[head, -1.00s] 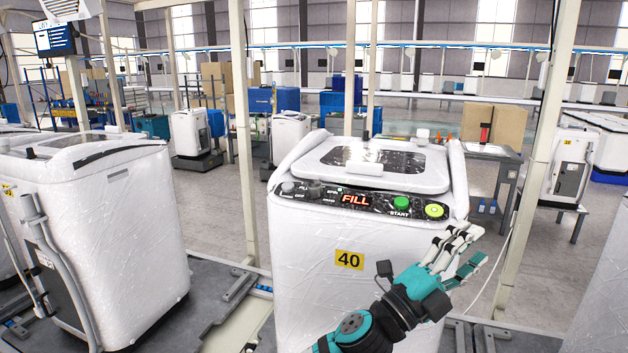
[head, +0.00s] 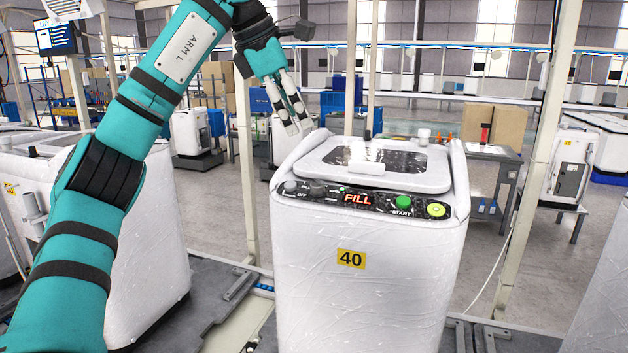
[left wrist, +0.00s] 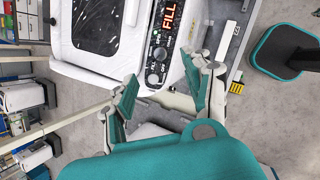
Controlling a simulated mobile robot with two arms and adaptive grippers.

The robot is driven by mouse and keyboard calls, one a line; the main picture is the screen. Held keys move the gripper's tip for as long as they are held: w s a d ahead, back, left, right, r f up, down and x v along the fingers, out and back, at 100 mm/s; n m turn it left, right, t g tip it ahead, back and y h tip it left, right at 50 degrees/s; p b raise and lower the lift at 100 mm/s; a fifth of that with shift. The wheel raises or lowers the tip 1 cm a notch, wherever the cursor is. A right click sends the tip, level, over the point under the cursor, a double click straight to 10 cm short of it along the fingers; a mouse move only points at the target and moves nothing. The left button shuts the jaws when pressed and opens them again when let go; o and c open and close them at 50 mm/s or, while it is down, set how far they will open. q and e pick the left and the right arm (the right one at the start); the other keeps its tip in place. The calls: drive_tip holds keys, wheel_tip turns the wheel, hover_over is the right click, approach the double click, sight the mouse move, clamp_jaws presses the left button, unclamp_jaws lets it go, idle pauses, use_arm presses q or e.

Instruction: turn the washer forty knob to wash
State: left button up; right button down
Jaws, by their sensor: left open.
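The white, film-wrapped washer (head: 360,290) with a yellow 40 label (head: 351,259) stands upright in the middle. A red display (head: 358,198) reads FILL. The small print around the knobs is too small to read surely. My left gripper (head: 293,112) is above and behind the panel's left end in the picture, fingers pointing down, open and empty. In the left wrist view, the knobs (left wrist: 153,78) show between its spread fingers, apart from them. My right gripper is out of view.
A green START button (head: 403,202) and a yellow-green button (head: 436,210) sit at the panel's right. Another wrapped washer (head: 155,235) stands at left, partly behind my arm. Pale posts (head: 244,130) rise behind the washer on both sides.

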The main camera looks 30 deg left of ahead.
use_arm(q)
drive_tip(key=s+a, duration=0.1)
drive_tip(key=a, duration=0.1)
drive_tip(key=p, duration=0.2)
approach(317, 183)
drive_tip(key=shift+y, duration=0.3)
drive_tip(key=x, duration=0.9)
drive_tip(key=shift+d, duration=0.25)
clamp_jaws()
